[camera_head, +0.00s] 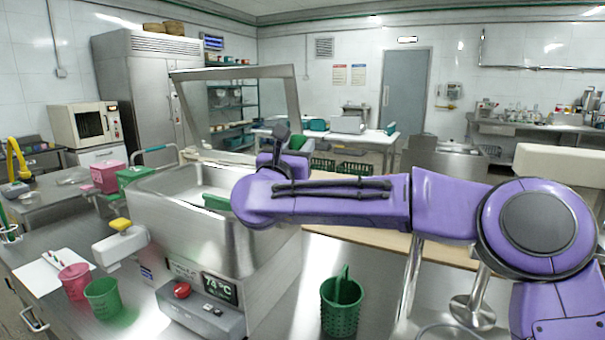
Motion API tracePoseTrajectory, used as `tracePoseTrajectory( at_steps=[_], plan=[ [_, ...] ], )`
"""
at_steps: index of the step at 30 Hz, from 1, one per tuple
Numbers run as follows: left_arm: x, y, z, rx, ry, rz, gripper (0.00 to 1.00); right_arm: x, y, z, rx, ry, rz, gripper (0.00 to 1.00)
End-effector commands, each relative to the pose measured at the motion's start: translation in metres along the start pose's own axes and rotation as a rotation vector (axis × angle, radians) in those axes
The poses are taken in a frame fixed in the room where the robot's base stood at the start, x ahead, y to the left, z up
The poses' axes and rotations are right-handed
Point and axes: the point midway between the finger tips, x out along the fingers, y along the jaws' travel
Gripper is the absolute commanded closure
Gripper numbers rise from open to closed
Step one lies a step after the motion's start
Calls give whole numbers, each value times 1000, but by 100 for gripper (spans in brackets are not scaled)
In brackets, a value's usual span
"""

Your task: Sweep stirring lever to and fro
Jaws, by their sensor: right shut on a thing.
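The mill is an open steel tank (268,258) with a tilted clear lid frame behind it and a display reading 74 °C. My right arm comes in from the right across the tank. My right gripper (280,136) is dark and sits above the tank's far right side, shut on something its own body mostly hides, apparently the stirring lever. A green part (215,202) shows inside the tank, left of my wrist; I cannot tell if it joins the lever. My left gripper is not in view.
A yellow-topped handle (121,225) sticks out at the tank's left. A red button (181,290) is on the front panel. A pink cup (74,281) and green cup (103,298) stand front left. A green basket (341,305) stands right of the tank, below my arm.

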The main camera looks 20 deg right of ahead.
Motion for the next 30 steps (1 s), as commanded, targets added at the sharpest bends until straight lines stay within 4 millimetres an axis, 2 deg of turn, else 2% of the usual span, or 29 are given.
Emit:
tracePoseTrajectory(
  at_steps=[1, 3, 12, 19, 30],
  plan=[
    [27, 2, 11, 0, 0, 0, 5, -10, 0, -15, -7, -34, 2, 100],
    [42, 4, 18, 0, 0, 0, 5, -17, 2, -12, -15, -85, 6, 100],
    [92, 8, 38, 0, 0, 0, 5, -42, 6, -1, -41, -264, 17, 100],
    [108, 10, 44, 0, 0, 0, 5, -52, 8, 6, -52, -335, 22, 100],
    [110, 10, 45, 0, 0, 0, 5, -54, 9, 10, -56, -355, 24, 100]
  ],
)
